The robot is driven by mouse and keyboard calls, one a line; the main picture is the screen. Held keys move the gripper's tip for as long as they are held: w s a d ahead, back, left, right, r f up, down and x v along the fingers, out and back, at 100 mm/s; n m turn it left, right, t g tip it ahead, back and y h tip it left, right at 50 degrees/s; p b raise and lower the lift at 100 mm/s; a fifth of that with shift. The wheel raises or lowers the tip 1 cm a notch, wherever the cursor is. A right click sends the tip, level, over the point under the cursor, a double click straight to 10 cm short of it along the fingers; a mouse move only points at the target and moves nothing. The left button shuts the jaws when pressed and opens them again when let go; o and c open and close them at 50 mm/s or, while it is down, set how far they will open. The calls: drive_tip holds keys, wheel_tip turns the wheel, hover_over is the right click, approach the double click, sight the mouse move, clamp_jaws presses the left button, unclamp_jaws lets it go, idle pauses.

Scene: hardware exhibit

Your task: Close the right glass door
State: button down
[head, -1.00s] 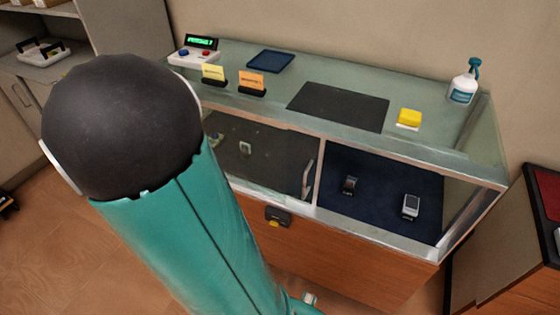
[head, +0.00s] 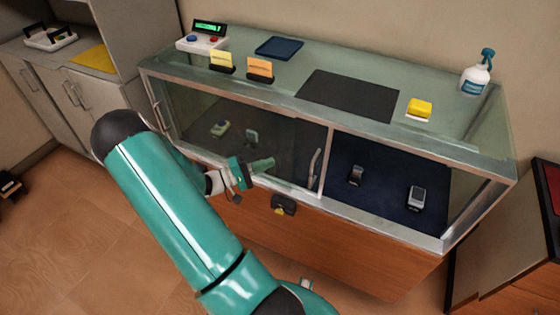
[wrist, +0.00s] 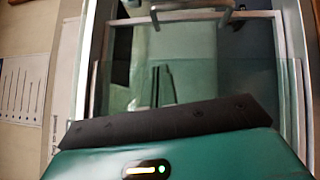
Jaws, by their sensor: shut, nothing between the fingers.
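The display case has a framed glass front. A glass door (head: 285,145) covers its left half, with a vertical metal handle (head: 313,168) at that door's right side, near the middle post. The right half (head: 385,165) looks uncovered, with the dark blue interior showing. Another handle (head: 157,114) is at the far left of the front. My gripper (head: 266,164) is shut and empty in front of the left half, to the left of the middle handle and apart from it. In the wrist view a metal handle (wrist: 190,15) crosses the top; the fingertips are not clear.
Two small devices, one a white-faced one (head: 416,198), sit inside the right half. A black lock box (head: 284,204) is on the wooden front below. On top are a yellow block (head: 420,107), a dark mat (head: 348,95) and a spray bottle (head: 476,75). A cabinet stands at the right.

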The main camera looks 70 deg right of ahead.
sight(303, 157)
drive_tip(key=s+d, duration=0.1)
drive_tip(key=s, duration=0.2)
drive_tip(key=s+d+r, duration=0.1)
drive_tip(key=s+d, duration=0.1)
drive_tip(key=s, duration=0.2)
drive_tip(key=s+d+r, duration=0.1)
drive_tip(key=s+d, duration=0.1)
drive_tip(key=s, duration=0.1)
drive_tip(key=shift+s, duration=0.25)
